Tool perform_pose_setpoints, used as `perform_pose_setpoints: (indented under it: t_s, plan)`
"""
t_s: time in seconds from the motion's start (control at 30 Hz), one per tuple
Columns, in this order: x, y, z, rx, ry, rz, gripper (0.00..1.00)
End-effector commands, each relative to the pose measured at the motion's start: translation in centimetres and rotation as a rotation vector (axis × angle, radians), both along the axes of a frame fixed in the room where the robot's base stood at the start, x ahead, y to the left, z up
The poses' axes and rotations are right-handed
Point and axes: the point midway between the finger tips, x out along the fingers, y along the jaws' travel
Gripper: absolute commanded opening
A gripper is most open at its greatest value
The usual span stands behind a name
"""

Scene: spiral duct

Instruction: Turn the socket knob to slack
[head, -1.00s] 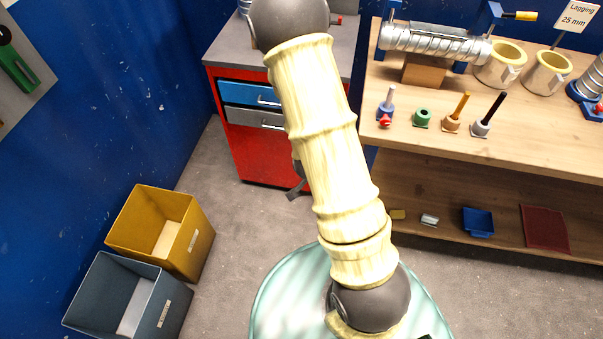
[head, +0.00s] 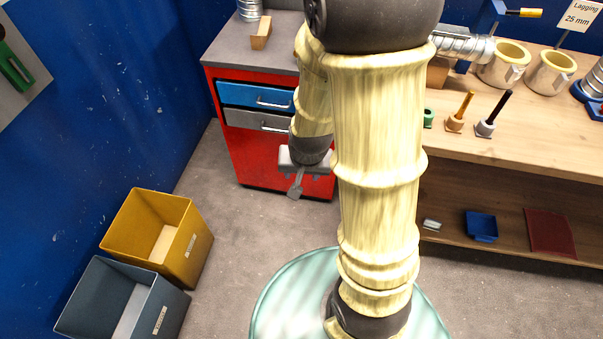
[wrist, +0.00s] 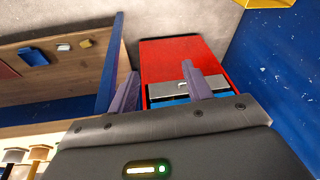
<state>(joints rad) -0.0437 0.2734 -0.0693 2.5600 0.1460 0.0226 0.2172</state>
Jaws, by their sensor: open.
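My gripper (head: 296,187) hangs in front of the red drawer cabinet in the head view. In the wrist view its two fingers (wrist: 158,72) are apart, with nothing between them. The socket with the red knob at the front left of the workbench is hidden behind my arm in the head view now. I cannot make out its knob in the wrist view either. A blue fitting with a red part (head: 598,108) shows, cut off, at the right edge of the head view.
The red cabinet (head: 255,160) stands behind my gripper, left of the wooden workbench (head: 510,140). Holders with an orange handle (head: 464,106) and a black handle (head: 498,108) stand on the bench. A yellow bin (head: 130,225) and grey bin (head: 90,300) stand at left. The floor between is clear.

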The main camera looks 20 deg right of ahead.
Motion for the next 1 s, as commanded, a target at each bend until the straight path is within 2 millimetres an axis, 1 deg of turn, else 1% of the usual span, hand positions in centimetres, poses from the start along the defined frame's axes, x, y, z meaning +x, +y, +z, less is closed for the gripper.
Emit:
perform_pose_setpoints:
  t_s: [0.1, 0.23, 0.67, 0.77, 0.9, 1.0]
  plan:
    - [-0.5, 0.3, 0.8, -0.005, 0.006, 0.063, 0.5]
    - [-0.9, 0.5, 1.4, -0.01, 0.014, 0.104, 0.5]
    - [-1.2, 0.6, 1.8, -0.014, 0.018, 0.129, 0.5]
    - [-1.7, 0.7, 2.9, -0.023, 0.022, 0.18, 0.5]
    - [-3.2, 0.9, 5.1, -0.053, 0.038, 0.299, 0.5]
    - [-4.0, 0.9, 6.0, -0.073, 0.051, 0.358, 0.5]
